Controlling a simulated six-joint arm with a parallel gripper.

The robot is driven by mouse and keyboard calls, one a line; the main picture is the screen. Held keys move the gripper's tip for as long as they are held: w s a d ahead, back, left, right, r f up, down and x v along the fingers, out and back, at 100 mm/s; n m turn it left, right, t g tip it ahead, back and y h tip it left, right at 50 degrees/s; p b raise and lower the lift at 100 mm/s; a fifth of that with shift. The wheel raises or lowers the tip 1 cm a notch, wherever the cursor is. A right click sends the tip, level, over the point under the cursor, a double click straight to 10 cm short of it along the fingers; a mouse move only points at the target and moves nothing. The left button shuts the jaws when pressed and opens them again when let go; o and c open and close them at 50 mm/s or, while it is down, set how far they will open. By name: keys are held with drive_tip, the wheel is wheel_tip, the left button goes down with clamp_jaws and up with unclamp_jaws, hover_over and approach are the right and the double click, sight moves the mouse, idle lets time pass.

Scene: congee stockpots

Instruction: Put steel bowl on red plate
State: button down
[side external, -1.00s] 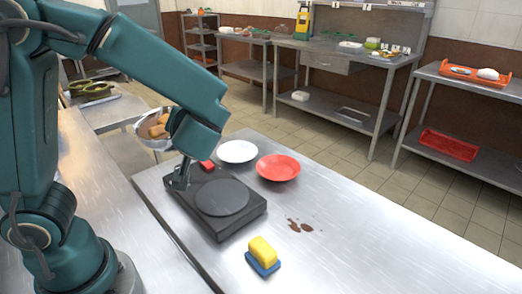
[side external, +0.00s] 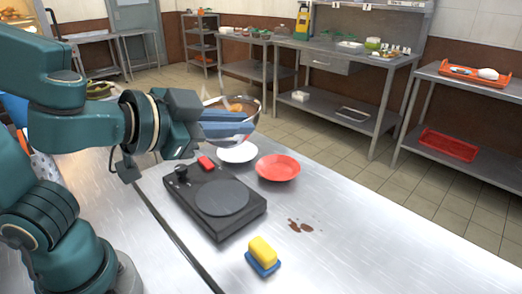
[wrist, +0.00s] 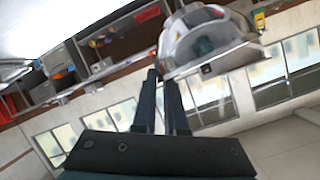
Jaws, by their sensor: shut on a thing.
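The steel bowl (side external: 246,98) is up in the air in the side external view, tilted, with its rim at the blue fingers of my gripper (side external: 228,124). An orange-brown patch shows through or in it; I cannot tell which. My gripper is shut on the bowl. In the wrist view the shiny bowl (wrist: 208,42) is at the tips of the two dark fingers (wrist: 160,74). The red plate (side external: 278,168) lies flat and empty on the steel table, below and to the right of the bowl.
A white plate (side external: 238,153) lies beside the red plate, partly hidden. A black appliance with a round disc (side external: 221,197) stands in front, a small red object (side external: 206,162) near its back. A yellow and blue sponge (side external: 262,252) and a brown spill (side external: 300,226) are nearer.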

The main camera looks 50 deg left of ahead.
drive_tip(key=w+d+m+h, duration=0.1)
drive_tip(key=w+m, duration=0.1)
drive_tip(key=w, duration=0.7)
drive_tip(key=w+a+f+m+g+h, duration=0.15)
drive_tip(key=w+a+f, duration=0.25)
drive_tip(key=w+a, duration=0.4)
drive_tip(key=shift+h, duration=0.35)
drive_tip(key=shift+w+d+f, duration=0.1)
drive_tip(key=shift+d+f, duration=0.1)
drive_tip(key=shift+f, duration=2.2)
drive_tip(key=shift+w+d+f, duration=0.15)
drive_tip(key=shift+d+f, duration=0.1)
drive_tip(key=shift+f, duration=2.2)
drive_tip(key=shift+w+d+f, duration=0.1)
drive_tip(key=shift+d+f, duration=0.1)
drive_tip(key=shift+f, duration=2.2)
drive_tip(key=shift+f, duration=0.25)
drive_tip(key=c, duration=0.9)
unclamp_jaws()
drive_tip(key=shift+f, duration=0.1)
drive_tip(key=shift+c, duration=1.3)
drive_tip(key=shift+s, duration=0.15)
